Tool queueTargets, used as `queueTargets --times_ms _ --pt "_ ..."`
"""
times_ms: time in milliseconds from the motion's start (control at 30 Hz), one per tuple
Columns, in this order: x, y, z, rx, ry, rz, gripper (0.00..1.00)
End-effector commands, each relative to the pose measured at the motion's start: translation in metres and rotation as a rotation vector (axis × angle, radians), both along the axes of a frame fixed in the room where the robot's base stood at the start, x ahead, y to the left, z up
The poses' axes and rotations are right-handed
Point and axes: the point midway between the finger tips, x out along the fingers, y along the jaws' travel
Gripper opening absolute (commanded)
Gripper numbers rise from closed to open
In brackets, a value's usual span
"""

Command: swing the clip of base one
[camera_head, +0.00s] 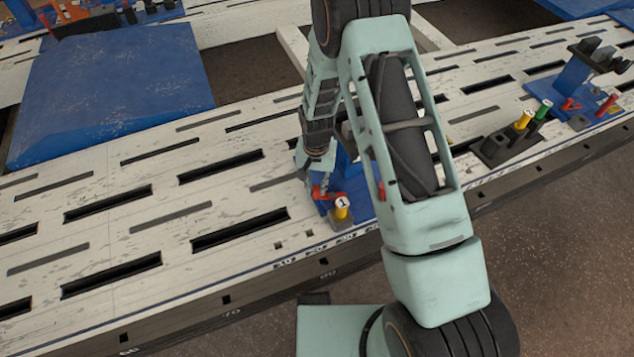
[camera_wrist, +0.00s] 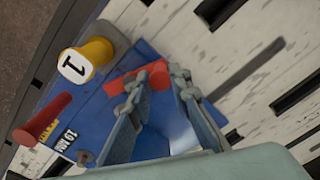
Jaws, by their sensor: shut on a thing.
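Base one is a blue base, partly behind my arm in the head view (camera_head: 347,178) and under my gripper in the wrist view (camera_wrist: 112,107). Its red clip shows at the fingertips in the head view (camera_head: 322,193) and between them in the wrist view (camera_wrist: 158,76). My gripper (camera_wrist: 157,84) is shut on the clip; in the head view (camera_head: 319,185) it reaches down onto the base. A yellow pin marked 1 (camera_head: 341,208) stands beside the clip; it also shows in the wrist view (camera_wrist: 90,58). A red handle (camera_wrist: 42,118) sits at the base's other side.
A black block (camera_head: 497,150) with a yellow pin (camera_head: 523,119) and a green pin (camera_head: 543,110) stands to the right. Beyond it is another blue base (camera_head: 568,85) with red parts. The slotted white bench (camera_head: 140,205) is clear to the left, before a blue plate (camera_head: 110,85).

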Motion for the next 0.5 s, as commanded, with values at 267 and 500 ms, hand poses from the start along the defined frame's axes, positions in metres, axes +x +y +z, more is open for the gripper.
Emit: queueTargets --times_ms 267,500 --pt "-0.0073 -0.0006 0.0002 0.001 -0.001 0.153 0.00" --pt "-0.0099 -0.0010 0.0005 0.001 -0.001 0.216 0.00"
